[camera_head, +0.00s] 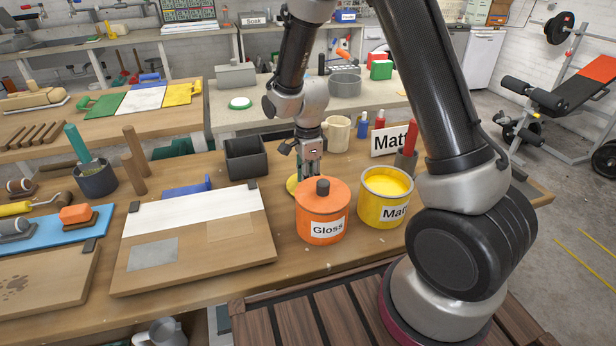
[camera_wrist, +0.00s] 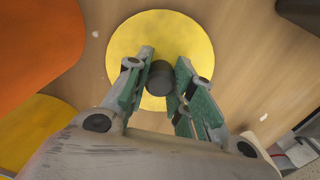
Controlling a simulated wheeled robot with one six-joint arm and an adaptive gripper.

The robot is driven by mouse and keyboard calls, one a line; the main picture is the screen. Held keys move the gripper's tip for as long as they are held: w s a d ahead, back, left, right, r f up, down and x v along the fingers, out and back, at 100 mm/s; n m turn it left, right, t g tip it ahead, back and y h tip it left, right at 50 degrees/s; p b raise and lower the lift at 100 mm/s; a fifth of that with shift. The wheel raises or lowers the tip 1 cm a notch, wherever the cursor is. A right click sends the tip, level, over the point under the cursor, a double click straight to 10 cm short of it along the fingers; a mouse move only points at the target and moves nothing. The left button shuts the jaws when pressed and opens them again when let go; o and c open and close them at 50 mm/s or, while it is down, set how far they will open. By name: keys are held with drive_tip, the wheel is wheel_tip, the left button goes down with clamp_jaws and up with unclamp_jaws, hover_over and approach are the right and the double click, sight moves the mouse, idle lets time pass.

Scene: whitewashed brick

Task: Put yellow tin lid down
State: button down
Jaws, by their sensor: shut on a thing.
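The yellow tin lid (camera_wrist: 135,45) is a flat round disc with a dark knob (camera_wrist: 160,78). My gripper (camera_wrist: 161,84) is shut on this knob in the wrist view. In the head view the lid (camera_head: 292,185) shows only as a yellow edge behind the orange tin, under my gripper (camera_head: 309,176). It is at or just above the wooden bench; I cannot tell if it touches. The yellow tin (camera_head: 382,212), labelled "Mat", stands open with yellow paint inside, to the right of the orange tin.
The orange tin (camera_head: 320,228), labelled "Gloss", has its lid on and stands close in front of my gripper. A dark open box (camera_head: 246,160) is left of the gripper. A cream mug (camera_head: 338,134) and a "Matt" sign (camera_head: 389,140) stand behind. A painted board (camera_head: 195,240) lies left.

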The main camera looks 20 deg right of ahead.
drive_tip(key=shift+f, duration=0.1)
drive_tip(key=c, duration=1.2)
unclamp_jaws()
drive_tip(key=shift+c, duration=0.2)
wheel_tip(320, 180, up, 12)
drive_tip(key=f, duration=0.1)
drive_tip(key=s+d+r+n+t, duration=0.2)
drive_tip(key=s+d+r+n, duration=0.55)
drive_tip(key=r, duration=0.45)
drive_tip(key=s+d+r+n+t, duration=0.1)
drive_tip(key=s+d+r+n, duration=0.1)
drive_tip(key=s+n, duration=0.3)
drive_tip(key=s+d+r+n+t, duration=0.1)
drive_tip(key=s+d+r+n, duration=0.2)
drive_tip(key=s, duration=0.8)
drive_tip(key=shift+s+d+r+n, duration=0.15)
drive_tip(key=shift+s+d+n, duration=0.15)
drive_tip(key=shift+d+n, duration=0.95)
